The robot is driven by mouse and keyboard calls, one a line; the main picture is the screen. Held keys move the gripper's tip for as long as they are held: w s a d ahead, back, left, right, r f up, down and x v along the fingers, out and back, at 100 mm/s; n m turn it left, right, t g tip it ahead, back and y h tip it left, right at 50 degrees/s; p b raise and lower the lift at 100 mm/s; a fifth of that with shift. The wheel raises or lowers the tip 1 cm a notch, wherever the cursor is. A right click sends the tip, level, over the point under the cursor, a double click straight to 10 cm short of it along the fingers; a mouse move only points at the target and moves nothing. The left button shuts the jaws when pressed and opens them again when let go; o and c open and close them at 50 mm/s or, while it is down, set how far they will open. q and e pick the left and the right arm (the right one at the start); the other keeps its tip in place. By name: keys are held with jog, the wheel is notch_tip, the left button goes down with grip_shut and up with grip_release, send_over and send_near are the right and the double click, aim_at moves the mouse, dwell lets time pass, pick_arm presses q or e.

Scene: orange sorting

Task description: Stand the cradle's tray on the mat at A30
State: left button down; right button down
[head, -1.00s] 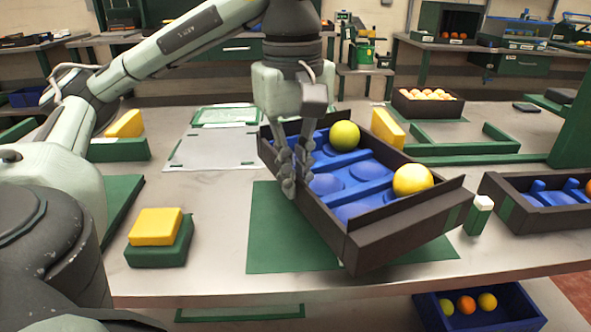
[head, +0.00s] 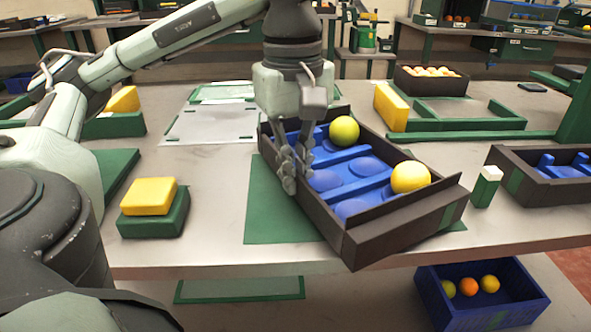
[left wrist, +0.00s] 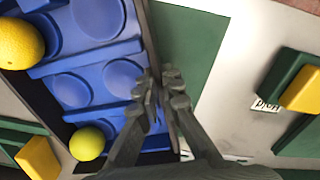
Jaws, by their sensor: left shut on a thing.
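The dark-walled tray (head: 411,222) with a blue pocketed insert holds a yellow-green fruit (head: 344,130) and an orange-yellow fruit (head: 410,177). My left gripper (head: 288,180) is shut on its left wall, with one finger inside and one outside. The left wrist view shows the fingers (left wrist: 163,95) across that wall (left wrist: 152,40). The tray is turned askew over a green mat (head: 262,215), and its near corner reaches past the table's front edge in the picture. I cannot tell whether it touches the mat. No A30 marking is readable. My right gripper is out of view.
A yellow block on a green block (head: 152,208) stands left. A small white-topped green block (head: 486,186) and another dark tray (head: 520,170) are close on the right. A green frame (head: 450,136) with a yellow block lies behind. A blue crate (head: 500,315) sits below.

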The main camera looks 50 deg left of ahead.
pick_arm(q)
jog(key=shift+f+b, duration=0.35)
jog(key=shift+b, duration=0.1)
jog(key=c, duration=1.6)
grip_release()
jog(key=shift+s+r, duration=0.1)
jog(key=shift+r, duration=5.9)
